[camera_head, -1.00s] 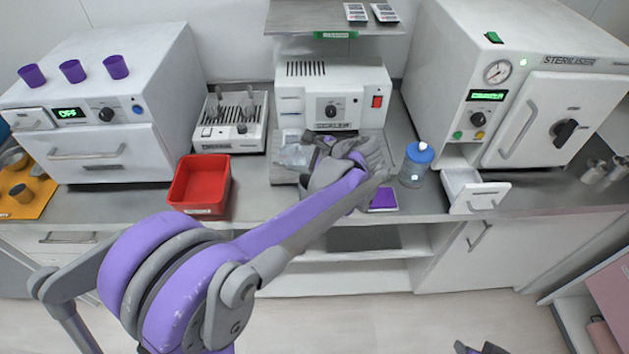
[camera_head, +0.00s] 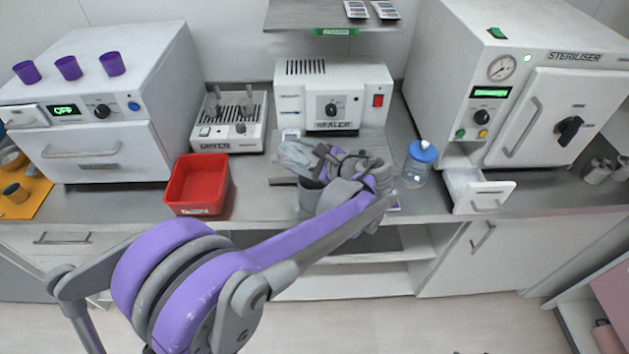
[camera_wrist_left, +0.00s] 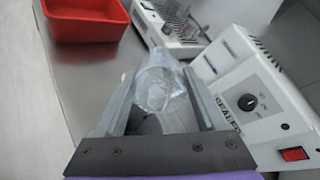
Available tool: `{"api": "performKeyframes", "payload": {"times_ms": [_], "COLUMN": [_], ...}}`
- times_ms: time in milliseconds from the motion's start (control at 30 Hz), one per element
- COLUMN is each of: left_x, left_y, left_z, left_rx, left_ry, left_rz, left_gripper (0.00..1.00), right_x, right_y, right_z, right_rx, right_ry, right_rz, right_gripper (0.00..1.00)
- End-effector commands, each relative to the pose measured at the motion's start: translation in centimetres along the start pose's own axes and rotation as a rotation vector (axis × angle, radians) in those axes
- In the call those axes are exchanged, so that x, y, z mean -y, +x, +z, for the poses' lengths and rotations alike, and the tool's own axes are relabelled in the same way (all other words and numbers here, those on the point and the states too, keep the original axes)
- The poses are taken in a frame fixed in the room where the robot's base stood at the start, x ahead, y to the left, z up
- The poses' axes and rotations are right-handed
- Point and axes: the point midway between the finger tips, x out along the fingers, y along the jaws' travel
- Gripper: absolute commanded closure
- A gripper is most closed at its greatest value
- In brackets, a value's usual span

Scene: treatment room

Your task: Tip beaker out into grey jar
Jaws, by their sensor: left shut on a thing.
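My right gripper is not in view.
A red bin (camera_head: 197,208) stands left of the gripper, with the dryer (camera_head: 229,140) behind it. The sealer (camera_head: 350,75) is behind the gripper. A blue-lidded bottle (camera_head: 416,170) and an open steriliser drawer (camera_head: 485,198) are to the right. Purple cups (camera_head: 68,68) stand on the left oven.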

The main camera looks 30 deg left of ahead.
Motion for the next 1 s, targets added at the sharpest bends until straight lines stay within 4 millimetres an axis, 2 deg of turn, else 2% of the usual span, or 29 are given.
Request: {"api": "performKeyframes", "payload": {"times_ms": [100,1000], "left_x": [-0.3,-0.3], "left_y": [0.0,-0.9], "left_z": [-0.4,-0.5], "left_rx": [0.028,0.105], "left_ry": [0.003,0.003], "left_rz": [-0.022,-0.078], "left_gripper": [0.86,0.86], "right_x": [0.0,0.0], "right_y": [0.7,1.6], "right_z": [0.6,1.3], "right_rx": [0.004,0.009], "right_ry": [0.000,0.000], "right_rz": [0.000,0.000], "right_gripper": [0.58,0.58]}}
